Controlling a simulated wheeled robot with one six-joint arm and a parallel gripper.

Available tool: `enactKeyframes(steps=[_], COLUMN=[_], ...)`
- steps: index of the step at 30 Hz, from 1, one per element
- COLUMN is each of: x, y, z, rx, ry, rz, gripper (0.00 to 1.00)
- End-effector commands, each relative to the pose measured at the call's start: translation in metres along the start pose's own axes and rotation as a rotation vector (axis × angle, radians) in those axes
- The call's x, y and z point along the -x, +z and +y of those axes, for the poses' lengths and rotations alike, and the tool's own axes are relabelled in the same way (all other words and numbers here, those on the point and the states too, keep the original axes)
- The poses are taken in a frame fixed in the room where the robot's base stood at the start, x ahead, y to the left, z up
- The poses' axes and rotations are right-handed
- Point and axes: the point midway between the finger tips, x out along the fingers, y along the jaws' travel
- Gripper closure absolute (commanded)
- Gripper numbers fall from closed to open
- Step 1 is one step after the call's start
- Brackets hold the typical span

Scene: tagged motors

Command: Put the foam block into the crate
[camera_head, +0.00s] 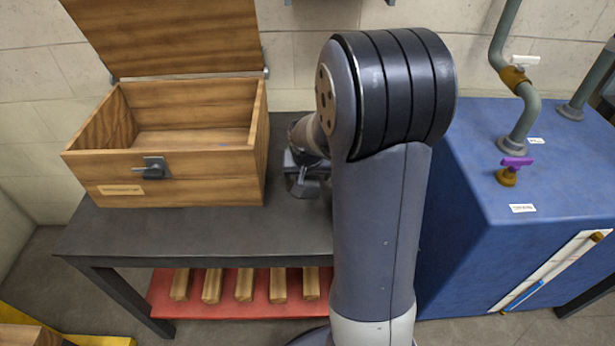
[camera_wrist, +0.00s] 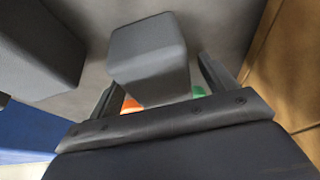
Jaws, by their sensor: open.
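The crate is a wooden box (camera_head: 215,178) with its lid (camera_head: 165,35) open, standing on a dark table at the left of the head view. Its visible inside looks empty. Its wooden wall also shows at the right edge of the wrist view (camera_wrist: 296,70). My gripper (camera_wrist: 158,78) is open, pointing down beside the crate's right side. A grey block (camera_wrist: 148,50), perhaps the foam block, sits between its spread fingers in the wrist view. I cannot tell whether the fingers touch it. In the head view my arm hides most of this spot.
Another large grey shape (camera_wrist: 35,45) is at the wrist view's upper left. The dark table (camera_head: 165,232) is clear in front of the crate. A blue cabinet (camera_head: 465,240) with pipes and a purple-handled valve (camera_head: 512,168) stands right. A red lower shelf (camera_head: 192,308) holds several wooden bars.

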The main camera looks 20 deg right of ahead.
Motion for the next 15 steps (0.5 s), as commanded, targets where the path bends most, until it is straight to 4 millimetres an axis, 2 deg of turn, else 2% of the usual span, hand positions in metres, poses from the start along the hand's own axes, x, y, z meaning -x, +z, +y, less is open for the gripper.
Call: enactKeyframes(steps=[4, 15], x=[0.0005, 0.0007], y=[-0.0003, -0.0003], z=[0.0, 0.0], rx=[0.0, -0.001], ry=[0.0, 0.0], rz=[0.001, 0.001], gripper=[0.2, 0.5])
